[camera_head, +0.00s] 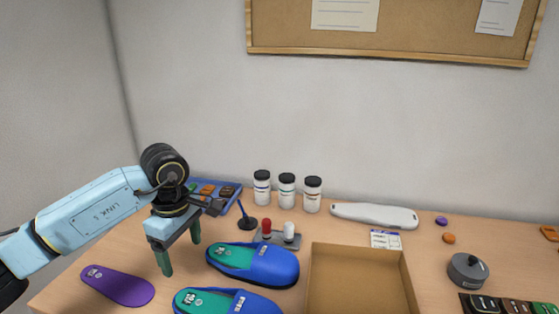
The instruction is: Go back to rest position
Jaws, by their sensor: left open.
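My left gripper (180,250) comes in from the left on a light blue arm and points down over the table (75,270). Its two green fingers are apart, with nothing visible between them. A purple insole (117,285) lies flat on the table to the left of and below the gripper. Two blue shoes with green insoles lie to the right of the gripper: one farther back (270,266) and one nearer (245,304), cut by the bottom edge. My right gripper does not show.
An open cardboard box (358,249) stands right of the shoes. Several white jars with black lids (287,192) stand behind. A blue tray (229,186) lies behind the gripper. A small device with red and white knobs (277,240), a white elongated object (374,215) and a grey round weight (467,270) are also there.

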